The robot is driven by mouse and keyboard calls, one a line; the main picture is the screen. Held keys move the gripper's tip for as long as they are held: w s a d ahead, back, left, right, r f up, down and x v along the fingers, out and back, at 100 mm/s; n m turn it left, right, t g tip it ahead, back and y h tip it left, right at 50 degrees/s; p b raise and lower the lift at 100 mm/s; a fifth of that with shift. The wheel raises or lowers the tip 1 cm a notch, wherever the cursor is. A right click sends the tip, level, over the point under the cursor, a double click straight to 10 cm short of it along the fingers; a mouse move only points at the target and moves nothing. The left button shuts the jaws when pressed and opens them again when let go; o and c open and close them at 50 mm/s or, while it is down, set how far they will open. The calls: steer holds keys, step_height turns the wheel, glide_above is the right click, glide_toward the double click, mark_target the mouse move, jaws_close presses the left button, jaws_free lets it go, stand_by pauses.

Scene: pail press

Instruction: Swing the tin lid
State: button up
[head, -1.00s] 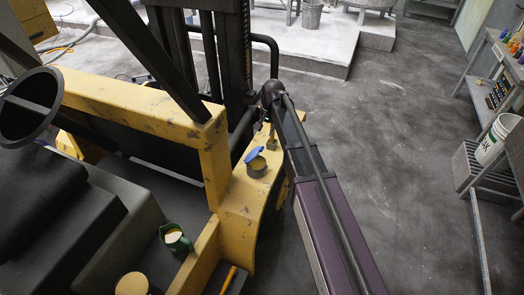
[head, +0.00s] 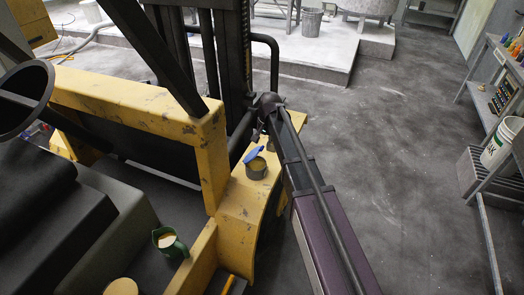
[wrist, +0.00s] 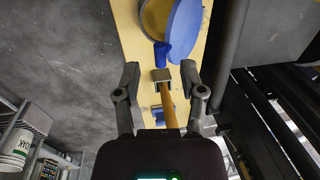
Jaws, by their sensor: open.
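The grey tin (head: 257,172) stands on the yellow ledge, with its tilted blue lid (head: 254,153) at its rim. The wrist view shows the tin (wrist: 152,22) at the top, yellowish inside, with the lid (wrist: 184,30) standing open on its right side. A blue tab on the lid points towards my gripper (wrist: 160,71). In the head view my gripper is small and dark, behind the tin.
A green mug (head: 168,241) stands on the dark deck at the lower left. The yellow frame post (head: 213,160) rises left of the tin, and dark mast rails stand behind. A white bucket (head: 502,143) sits on a shelf at the right. The floor between is clear.

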mark_target(254, 153)
steer(key=shift+a+f+b, duration=0.15)
steer(key=shift+f+b, duration=0.85)
steer(key=shift+f, duration=0.3)
steer(key=shift+c, duration=0.2)
jaws_close()
